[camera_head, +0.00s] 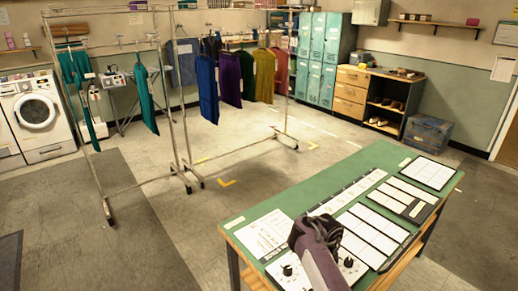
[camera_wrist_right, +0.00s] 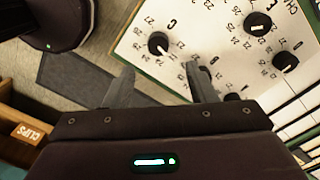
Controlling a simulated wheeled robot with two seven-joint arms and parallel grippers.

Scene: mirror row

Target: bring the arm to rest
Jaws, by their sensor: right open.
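My right arm (camera_head: 322,255) comes up from the bottom of the head view over the near end of the green-topped table (camera_head: 377,160). Its fingertips cannot be made out there. In the right wrist view my right gripper (camera_wrist_right: 162,86) shows two grey fingers spread apart with nothing between them. The gripper is over or beside a white dial panel (camera_wrist_right: 215,35) with black knobs; its height above the panel is unclear. The same panel (camera_head: 287,283) shows partly behind my arm in the head view. My left gripper is not in view.
White sheets and cards (camera_head: 374,235) cover much of the table. A metal clothes rack (camera_head: 183,110) with coloured garments stands left of it. A bin labelled CLIPS (camera_wrist_right: 30,134) shows at the wrist view's left.

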